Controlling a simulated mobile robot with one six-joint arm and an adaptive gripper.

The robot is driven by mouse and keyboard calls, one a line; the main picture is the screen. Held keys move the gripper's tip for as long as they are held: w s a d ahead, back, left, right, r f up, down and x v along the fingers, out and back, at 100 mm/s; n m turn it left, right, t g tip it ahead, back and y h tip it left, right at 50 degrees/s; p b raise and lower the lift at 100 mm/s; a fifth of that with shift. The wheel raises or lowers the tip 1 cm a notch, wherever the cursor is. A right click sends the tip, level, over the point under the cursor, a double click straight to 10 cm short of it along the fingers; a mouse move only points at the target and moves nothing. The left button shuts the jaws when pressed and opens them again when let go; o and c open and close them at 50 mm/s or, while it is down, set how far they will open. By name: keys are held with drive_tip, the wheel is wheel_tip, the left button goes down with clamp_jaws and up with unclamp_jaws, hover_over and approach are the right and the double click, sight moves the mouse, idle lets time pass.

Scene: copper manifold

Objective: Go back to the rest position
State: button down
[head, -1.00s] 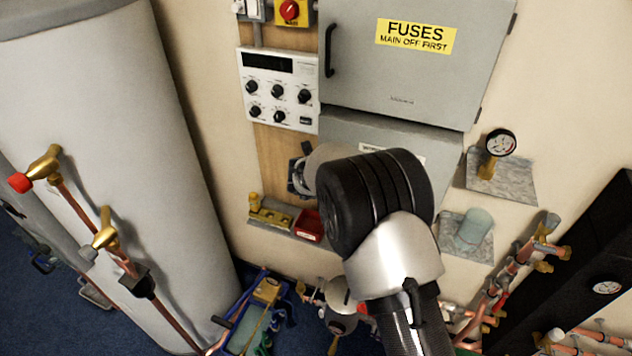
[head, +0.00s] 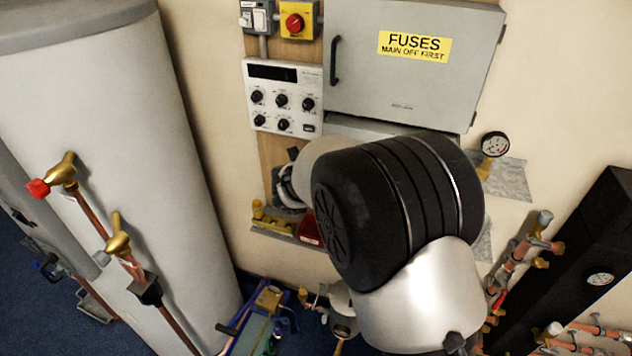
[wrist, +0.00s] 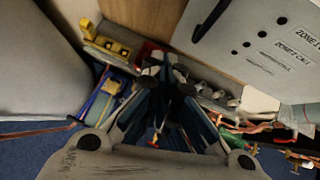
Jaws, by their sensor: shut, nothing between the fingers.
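My gripper (wrist: 165,70) shows in the wrist view with its fingers drawn together at the tips and nothing held. It hangs in front of the wall, with the small shelf and red tray (wrist: 149,55) behind its tips. In the head view my black and silver arm joints cover most of the gripper. Only a grey piece near the wooden board shows left of the arm there.
A grey fuse cabinet (head: 414,75) and white control panel (head: 283,97) are on the wall. A tall grey cylinder (head: 110,150) with a copper pipe stands left. A blue-edged toolbox (head: 255,325) lies on the floor. Copper pipes and gauges (head: 494,144) are at right.

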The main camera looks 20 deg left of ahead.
drive_tip(key=s+d+r+n+t+y+b, duration=0.1)
drive_tip(key=d+r+n+y, duration=0.15)
drive_tip(key=r+n, duration=0.35)
drive_tip(key=d+r+n+y, duration=0.1)
drive_tip(key=d+r+n, duration=0.3)
drive_tip(key=r, duration=0.3)
drive_tip(key=s+d+r+n+b, duration=0.1)
drive_tip(key=s+d+r+n, duration=0.4)
drive_tip(key=s+n, duration=0.1)
drive_tip(key=s+d+f+n+g+h+b, duration=0.1)
drive_tip(key=s+d+f+n, duration=0.3)
drive_tip(key=s+d+n, duration=0.5)
drive_tip(key=s+d+f+n+g+h+b, duration=0.1)
drive_tip(key=s+d+f+n+g+h, duration=0.3)
drive_tip(key=s+d+n, duration=0.4)
drive_tip(key=s+d, duration=0.7)
drive_tip(key=s, duration=0.5)
drive_tip(key=shift+n, duration=0.4)
drive_tip(key=shift+w+f, duration=0.1)
